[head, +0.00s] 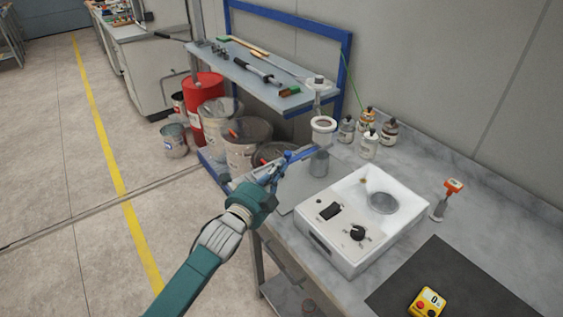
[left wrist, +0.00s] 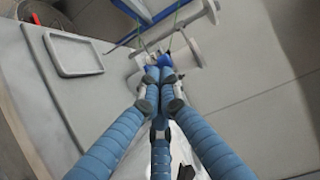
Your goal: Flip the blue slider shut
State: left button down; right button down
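The blue slider (head: 302,155) is a thin blue bar at a grey and white stand (head: 322,130) with a ring-shaped cup, near the back of the bench. In the left wrist view a small blue part (left wrist: 164,60) shows just past the fingertips, partly hidden by them. My left gripper (head: 281,166) reaches in from the left, right beside the slider. In the left wrist view its blue ribbed fingers (left wrist: 158,80) come together at the tips, with nothing visibly held between them. I cannot tell whether the tips touch the slider. My right gripper is not in view.
A white machine (head: 350,228) with a dial and black switch sits right of my gripper. Small bottles (head: 369,145) stand behind. A shelf (head: 255,72) with tools and several buckets (head: 245,145) lies to the left. A black mat (head: 450,285) covers the front right.

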pick_arm(q)
jog(key=shift+x, duration=0.85)
jog(key=shift+w+d, duration=0.1)
jog(key=shift+d, duration=0.05)
jog(key=shift+w+d+b, duration=0.7)
jog(key=shift+w+d, duration=0.15)
jog(key=shift+d, duration=0.3)
jog(key=shift+a, duration=0.1)
